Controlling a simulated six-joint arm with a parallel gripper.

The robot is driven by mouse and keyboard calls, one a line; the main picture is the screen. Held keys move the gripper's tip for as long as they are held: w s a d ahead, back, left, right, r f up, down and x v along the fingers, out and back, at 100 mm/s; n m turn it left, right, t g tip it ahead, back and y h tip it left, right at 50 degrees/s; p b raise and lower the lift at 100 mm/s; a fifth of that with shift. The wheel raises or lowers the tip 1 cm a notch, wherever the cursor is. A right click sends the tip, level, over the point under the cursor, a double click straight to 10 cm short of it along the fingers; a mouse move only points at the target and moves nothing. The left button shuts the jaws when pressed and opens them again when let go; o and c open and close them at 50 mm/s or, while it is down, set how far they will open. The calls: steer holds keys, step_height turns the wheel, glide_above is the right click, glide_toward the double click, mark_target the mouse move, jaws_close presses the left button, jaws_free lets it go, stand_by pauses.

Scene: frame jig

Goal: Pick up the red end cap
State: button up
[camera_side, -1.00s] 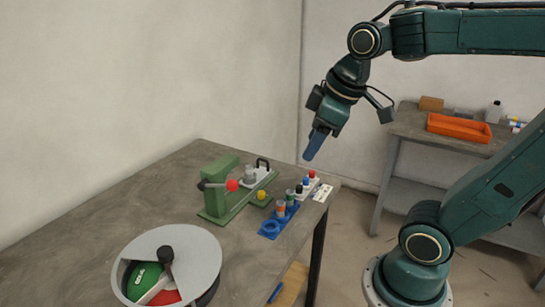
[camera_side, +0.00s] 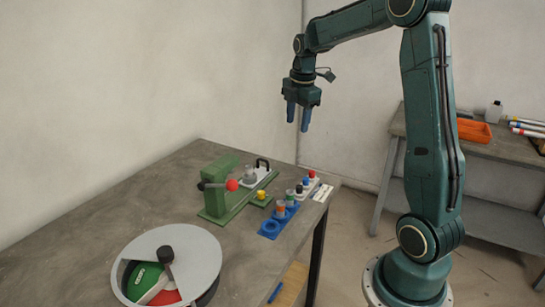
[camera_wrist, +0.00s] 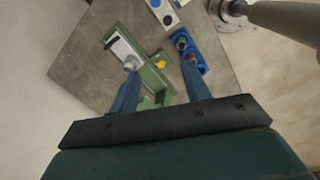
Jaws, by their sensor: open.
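The red end cap (camera_side: 312,173) appears as a small red top at the far end of a white holder (camera_side: 316,184) near the table's right edge. A blue cap (camera_side: 306,181) and a black cap (camera_side: 299,188) are beside it. My gripper (camera_side: 298,118) is open and empty, pointing down well above the holder. In the wrist view my open gripper (camera_wrist: 163,84) has its two blue fingers apart over the green fixture, and the white holder (camera_wrist: 171,19) is at the top edge. The red cap is too small there to tell clearly.
A green press (camera_side: 215,190) with a red ball knob (camera_side: 232,185) stands left of the caps. A blue tray (camera_side: 270,229) with cups is in front. A side bench (camera_side: 470,145) holds an orange tray (camera_side: 474,131).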

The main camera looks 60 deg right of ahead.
steer(key=d+f+n+g, duration=0.1)
steer(key=d+f+n, duration=0.3)
steer(key=d+f, duration=0.5)
steer(key=d, duration=0.4)
steer(key=shift+s+f+n+y, duration=0.3)
steer(key=shift+n+y, duration=0.1)
steer(key=shift+d+f, duration=0.1)
glide_above(312, 171)
steer(key=shift+f, duration=4.15)
steer(key=shift+f, duration=0.1)
steer(key=shift+f, duration=2.5)
jaws_close()
